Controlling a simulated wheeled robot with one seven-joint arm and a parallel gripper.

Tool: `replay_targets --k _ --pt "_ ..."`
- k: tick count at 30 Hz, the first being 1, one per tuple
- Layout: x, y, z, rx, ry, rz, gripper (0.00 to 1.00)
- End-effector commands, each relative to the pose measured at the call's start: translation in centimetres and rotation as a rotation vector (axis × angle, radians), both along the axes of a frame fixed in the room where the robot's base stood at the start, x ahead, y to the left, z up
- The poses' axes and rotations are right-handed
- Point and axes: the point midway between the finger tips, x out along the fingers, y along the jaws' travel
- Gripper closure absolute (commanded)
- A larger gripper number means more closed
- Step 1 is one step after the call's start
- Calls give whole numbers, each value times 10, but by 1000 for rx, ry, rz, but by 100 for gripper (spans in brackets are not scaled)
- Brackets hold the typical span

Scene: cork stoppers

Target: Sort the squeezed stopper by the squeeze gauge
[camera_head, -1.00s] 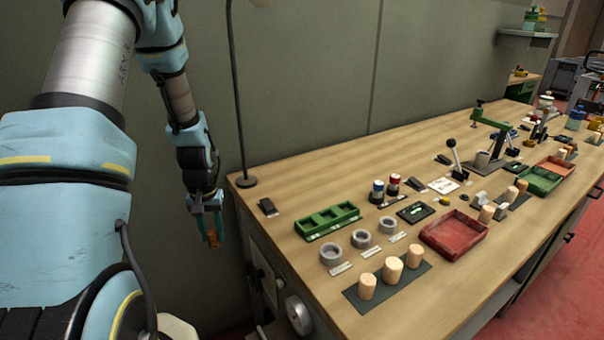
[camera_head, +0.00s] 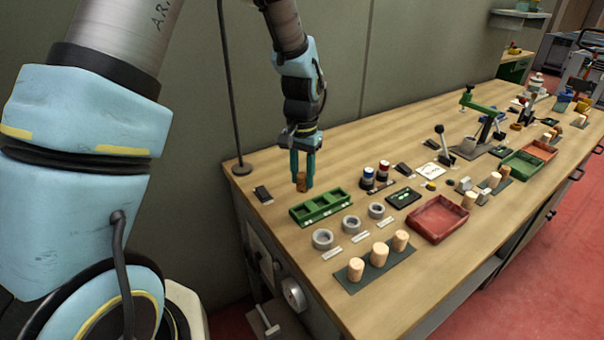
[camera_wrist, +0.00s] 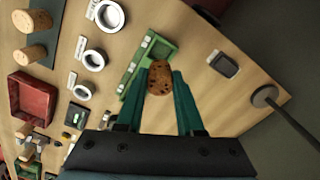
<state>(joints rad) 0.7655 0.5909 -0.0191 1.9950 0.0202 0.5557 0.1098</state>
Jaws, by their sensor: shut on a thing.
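My gripper (camera_head: 303,182) is shut on a brown, dark-speckled cork stopper (camera_head: 301,181) and holds it above the far left part of the bench. The stopper (camera_wrist: 160,78) also shows between the teal fingers in the wrist view. A green tray with several compartments (camera_head: 318,209) lies just below and in front of the gripper; the wrist view shows it (camera_wrist: 136,72) partly behind the stopper. A small dark device with a display (camera_head: 404,197) lies right of the tray; I cannot tell whether it is the squeeze gauge. A lever device (camera_head: 440,148) stands farther back.
Several grey rings (camera_head: 322,239) with labels lie in front of the green tray. Pale corks (camera_head: 379,254) stand on a dark mat near the front edge. A red tray (camera_head: 438,220) lies to the right. A lamp pole (camera_head: 242,168) stands at the left corner.

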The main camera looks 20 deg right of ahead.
Motion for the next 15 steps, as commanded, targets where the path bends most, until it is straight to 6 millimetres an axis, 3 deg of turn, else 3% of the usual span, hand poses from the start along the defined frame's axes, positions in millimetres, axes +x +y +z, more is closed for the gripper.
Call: replay_targets --k 15 --pt "0 0 -46 0 0 1 100"
